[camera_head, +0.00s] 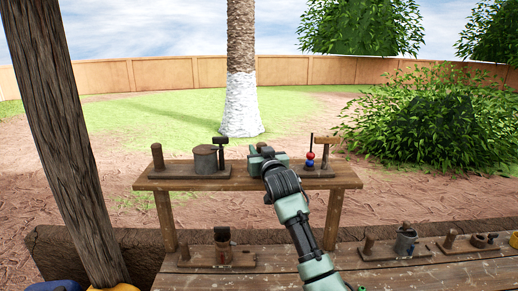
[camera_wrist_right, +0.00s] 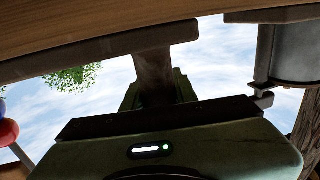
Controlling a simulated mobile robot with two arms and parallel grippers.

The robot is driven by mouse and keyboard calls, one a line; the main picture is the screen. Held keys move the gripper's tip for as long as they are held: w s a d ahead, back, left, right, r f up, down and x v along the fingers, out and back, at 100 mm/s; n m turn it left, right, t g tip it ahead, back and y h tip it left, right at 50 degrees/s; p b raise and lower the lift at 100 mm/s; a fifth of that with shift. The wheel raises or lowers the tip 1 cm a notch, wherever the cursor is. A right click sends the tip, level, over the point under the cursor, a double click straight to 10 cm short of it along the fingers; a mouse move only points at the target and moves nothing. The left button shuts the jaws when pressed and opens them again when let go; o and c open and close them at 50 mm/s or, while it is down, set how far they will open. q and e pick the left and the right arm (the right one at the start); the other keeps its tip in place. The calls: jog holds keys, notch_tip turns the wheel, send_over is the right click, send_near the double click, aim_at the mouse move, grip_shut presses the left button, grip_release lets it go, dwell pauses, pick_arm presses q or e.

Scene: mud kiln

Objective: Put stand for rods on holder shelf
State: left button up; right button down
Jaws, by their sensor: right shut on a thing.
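The holder shelf (camera_head: 240,182) is a raised wooden plank on legs at the back of the work table. My right gripper (camera_head: 262,158) is over its middle, shut on a dark wooden peg (camera_wrist_right: 152,72). The peg appears to belong to a flat board, the stand for rods (camera_head: 316,172); the board also shows in the right wrist view (camera_wrist_right: 95,52). A rod with red and blue balls (camera_head: 310,160) and a wooden hammer-like tool (camera_head: 325,141) stand at its right part. The board is at the shelf top; I cannot tell whether it touches. My left gripper is out of view.
Another board (camera_head: 190,172) with a peg and a grey pot (camera_head: 205,160) sits on the shelf's left. The front table (camera_head: 300,272) carries several similar stands, one with a grey cup (camera_head: 405,242). A wooden post (camera_head: 65,130) rises at the left.

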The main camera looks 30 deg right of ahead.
jog(key=shift+s, duration=0.1)
jog(key=c, duration=1.1)
grip_release()
jog(key=shift+s+a, duration=0.15)
jog(key=shift+s, duration=0.15)
jog(key=b+v, duration=0.3)
jog(key=v, duration=0.8)
jog(key=shift+s, duration=0.2)
